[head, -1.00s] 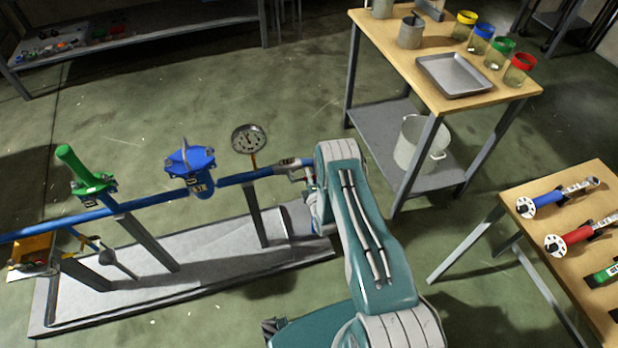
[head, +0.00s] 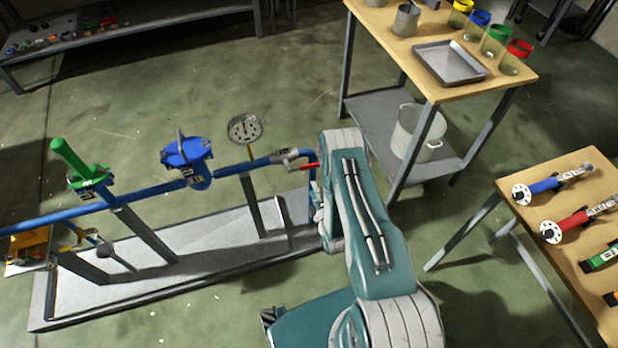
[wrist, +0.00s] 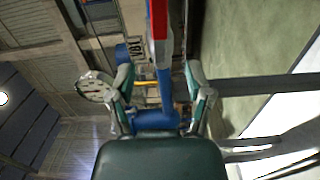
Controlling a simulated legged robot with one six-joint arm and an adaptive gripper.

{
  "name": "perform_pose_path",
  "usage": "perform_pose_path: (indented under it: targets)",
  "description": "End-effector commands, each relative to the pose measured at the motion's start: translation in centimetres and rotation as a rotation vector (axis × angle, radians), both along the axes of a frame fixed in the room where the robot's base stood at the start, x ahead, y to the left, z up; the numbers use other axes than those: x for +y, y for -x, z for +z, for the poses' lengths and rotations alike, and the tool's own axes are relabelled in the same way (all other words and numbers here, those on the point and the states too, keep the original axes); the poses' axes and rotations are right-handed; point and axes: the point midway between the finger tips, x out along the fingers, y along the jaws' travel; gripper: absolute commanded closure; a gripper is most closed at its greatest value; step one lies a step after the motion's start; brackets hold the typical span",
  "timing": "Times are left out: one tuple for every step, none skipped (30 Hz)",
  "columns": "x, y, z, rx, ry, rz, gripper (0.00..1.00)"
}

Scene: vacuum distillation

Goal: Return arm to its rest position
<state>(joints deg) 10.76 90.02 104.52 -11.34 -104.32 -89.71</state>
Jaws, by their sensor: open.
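My teal arm stands folded in the middle of the head view, over the right end of the pipe rig. In the wrist view, my gripper (wrist: 160,92) has its two fingers spread apart with nothing held between them. A red valve handle (head: 303,167) sits at the right end of the blue pipe (head: 235,170); the handle also shows in the wrist view (wrist: 159,20), beyond the fingers. In the head view the gripper is mostly hidden behind the arm, so its exact distance from the handle is unclear.
The rig carries a pressure gauge (head: 245,129), a blue filter (head: 187,158) and a green valve (head: 80,168). A wooden table (head: 380,22) with a metal tray (head: 450,63) and jars stands back right. Another table (head: 550,240) holds tools at right. Floor between them is open.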

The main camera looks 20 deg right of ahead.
Motion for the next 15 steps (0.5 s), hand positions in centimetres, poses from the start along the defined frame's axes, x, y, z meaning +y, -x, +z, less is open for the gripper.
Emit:
perform_pose_path:
  targets:
    - [0.0,0.7,0.0,0.001,0.000,-0.001,0.34]
    - [0.0,1.0,-0.1,0.002,0.000,-0.001,0.34]
    - [0.0,1.3,0.0,0.001,0.001,-0.001,0.34]
    - [0.0,1.5,0.0,-0.001,0.001,-0.001,0.34]
    - [0.0,1.6,0.0,-0.001,0.001,0.000,0.34]
    - [0.0,1.7,0.0,-0.001,0.001,0.000,0.34]
    - [0.0,1.8,0.0,-0.001,0.001,0.000,0.34]
    - [0.0,1.8,0.0,-0.001,0.001,0.000,0.34]
    - [0.0,1.8,0.0,-0.001,0.001,0.001,0.34]
    - [0.0,1.8,0.0,-0.001,0.001,0.001,0.34]
    - [0.0,1.8,0.0,-0.001,0.001,0.001,0.34]
    - [0.0,1.8,0.0,-0.001,0.001,0.001,0.34]
    - [0.0,1.8,0.0,-0.001,0.001,0.001,0.34]
    - [0.0,1.8,0.0,-0.001,0.001,0.001,0.34]
    - [0.0,1.8,0.0,-0.001,0.001,0.000,0.34]
